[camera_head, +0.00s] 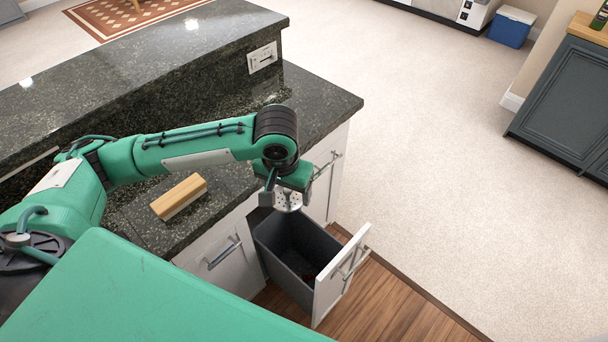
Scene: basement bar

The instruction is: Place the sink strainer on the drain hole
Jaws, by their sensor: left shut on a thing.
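My left gripper (284,196) points down past the front edge of the dark stone counter, above the pulled-out bin drawer. It is shut on a round, metallic piece with small dark holes, which looks like the sink strainer (291,203). The gripper's fingers hide part of the strainer. I see no sink or drain hole in this view; my left arm covers part of the counter. My right gripper is not in view.
A wooden block with a pale underside (180,197) lies on the counter (222,186). The open drawer (336,279) holds a dark grey bin (279,266). A raised stone ledge (130,75) with an outlet (262,57) runs behind. Open carpet (450,150) lies right.

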